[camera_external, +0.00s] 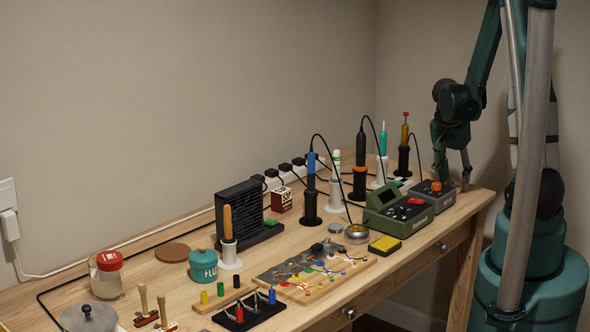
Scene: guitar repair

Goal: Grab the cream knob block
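I cannot clearly make out a cream knob block in the external view; it may be hidden or too small to tell. My gripper (455,178) is at the right end of the bench, pointing down with its two fingers apart. It is over or beside a grey-green box with an orange knob (436,186). I see nothing held between the fingers, though the view there is small and dark.
The wooden bench (400,262) carries a green soldering station (397,212), a yellow sponge (385,244), several iron stands, a black fan unit (243,212), a wired board (312,270), a red box (281,199) and a teal flux tin (203,266). Black cables loop above the stands.

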